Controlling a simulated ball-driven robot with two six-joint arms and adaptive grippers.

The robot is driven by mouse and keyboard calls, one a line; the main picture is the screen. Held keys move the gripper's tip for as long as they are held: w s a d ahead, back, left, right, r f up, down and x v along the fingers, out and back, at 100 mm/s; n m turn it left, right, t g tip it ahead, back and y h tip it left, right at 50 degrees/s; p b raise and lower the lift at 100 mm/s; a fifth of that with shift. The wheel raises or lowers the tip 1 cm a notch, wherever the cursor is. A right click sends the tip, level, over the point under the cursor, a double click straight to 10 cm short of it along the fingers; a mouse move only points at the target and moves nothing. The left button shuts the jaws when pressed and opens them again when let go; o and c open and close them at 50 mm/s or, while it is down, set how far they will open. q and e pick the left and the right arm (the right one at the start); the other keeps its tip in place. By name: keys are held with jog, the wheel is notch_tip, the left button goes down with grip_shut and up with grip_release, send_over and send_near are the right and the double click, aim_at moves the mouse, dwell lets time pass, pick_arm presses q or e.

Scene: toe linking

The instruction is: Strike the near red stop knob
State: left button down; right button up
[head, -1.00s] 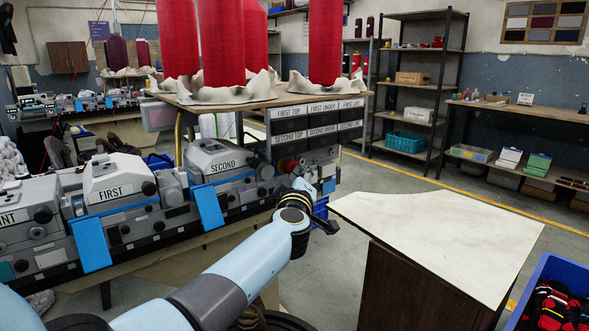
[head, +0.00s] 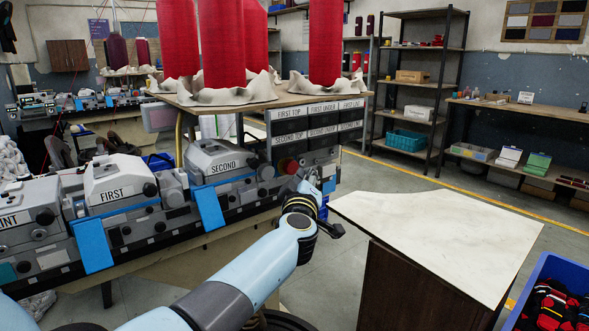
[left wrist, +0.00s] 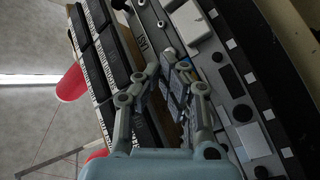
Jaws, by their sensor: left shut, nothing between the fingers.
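A small dark red knob (head: 289,166) shows on the end of the grey machine, right of the SECOND unit and below the label rack. I take it for the near stop knob; it is small and partly crowded by my gripper. My left gripper (head: 312,174) is just right of it in the picture, at the machine's right end. Whether they touch cannot be told. In the left wrist view the fingers (left wrist: 168,66) are shut and empty, pointing at the machine panel. The red knob cannot be made out there. My right gripper is not in view.
The label rack (head: 318,121) stands just above my gripper, under the shelf of red yarn cones (head: 221,45). A blue flap (head: 208,208) hangs on the machine front. A pale tabletop (head: 440,235) lies to the right. Open floor lies beyond it.

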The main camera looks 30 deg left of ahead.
pick_arm(q)
jog(key=d, duration=0.1)
jog(key=s+d, duration=0.1)
jog(key=d, duration=0.1)
jog(key=d+p, duration=0.1)
jog(key=shift+s+d, duration=0.35)
jog(key=shift+d, duration=0.05)
jog(key=shift+f, duration=0.1)
dwell(0.4)
